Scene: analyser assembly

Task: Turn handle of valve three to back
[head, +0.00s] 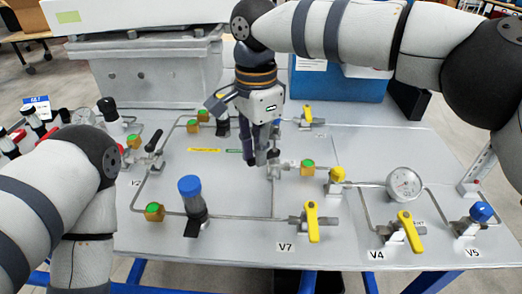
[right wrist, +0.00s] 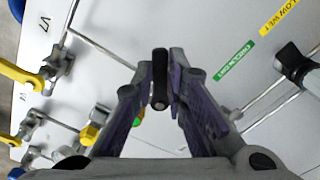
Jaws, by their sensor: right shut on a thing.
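My right gripper (head: 262,158) reaches down from above to the middle of the panel. In the right wrist view, its purple fingers (right wrist: 160,92) are shut on a black valve handle (right wrist: 160,70), one finger on each side. In the head view the gripper mostly hides this handle, and a metal valve body (head: 276,172) shows just beside the fingertips. No label for valve three can be read. My left arm shows at the lower left of the head view, but its gripper is out of sight.
A green-topped fitting (head: 307,167) and a yellow-topped one (head: 337,175) stand close to the right of the gripper. Yellow handles at V7 (head: 312,222) and V4 (head: 410,230), a gauge (head: 404,184) and a blue-capped cylinder (head: 192,200) stand nearer the front.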

